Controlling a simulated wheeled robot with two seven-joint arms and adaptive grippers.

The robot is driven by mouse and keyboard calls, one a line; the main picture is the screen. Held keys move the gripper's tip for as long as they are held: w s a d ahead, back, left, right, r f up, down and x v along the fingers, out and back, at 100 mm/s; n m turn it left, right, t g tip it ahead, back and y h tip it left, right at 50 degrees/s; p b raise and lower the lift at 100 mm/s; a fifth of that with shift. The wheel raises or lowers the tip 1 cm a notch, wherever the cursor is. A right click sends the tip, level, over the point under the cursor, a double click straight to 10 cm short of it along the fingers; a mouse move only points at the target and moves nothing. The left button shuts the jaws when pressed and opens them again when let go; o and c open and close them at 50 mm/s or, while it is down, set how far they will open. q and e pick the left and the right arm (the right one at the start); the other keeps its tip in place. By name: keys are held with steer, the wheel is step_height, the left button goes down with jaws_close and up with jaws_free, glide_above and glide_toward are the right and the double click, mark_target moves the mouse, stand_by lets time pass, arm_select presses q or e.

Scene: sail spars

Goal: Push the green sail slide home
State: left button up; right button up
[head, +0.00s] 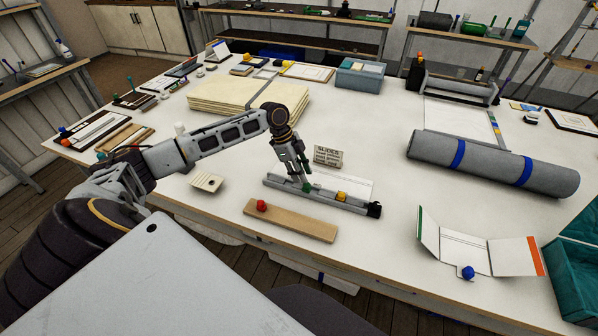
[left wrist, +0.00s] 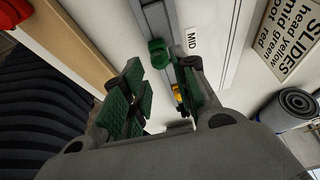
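The green sail slide (head: 307,187) sits on a grey track (head: 362,207) in the middle of the table's near side. In the left wrist view the green slide (left wrist: 160,52) is beside a "MID" label (left wrist: 193,40). The yellow slide (head: 341,196) is farther right on the track; it also shows between the fingers in the left wrist view (left wrist: 178,92). My left gripper (head: 302,178) points down over the green slide. Its fingers (left wrist: 162,68) are apart, with the slide near the gap between the tips; contact cannot be told. My right gripper is not in view.
A wooden board (head: 295,222) with a red knob (head: 262,204) lies in front of the track. A "SLIDES" sign (head: 328,156) stands behind it. A grey roll (head: 490,163) and a folded white card (head: 464,245) lie right. Table between them is clear.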

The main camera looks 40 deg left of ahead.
arm_select(q)
steer(key=shift+d+f+b, duration=0.25)
steer(key=shift+f+b, duration=0.2)
steer(key=shift+f, duration=0.2)
steer(key=shift+b+x, duration=0.3)
steer(key=shift+x, duration=1.1)
steer(key=shift+w, duration=0.1)
jaws_close()
steer(key=shift+r+p, duration=2.1)
steer(key=shift+p, duration=0.15)
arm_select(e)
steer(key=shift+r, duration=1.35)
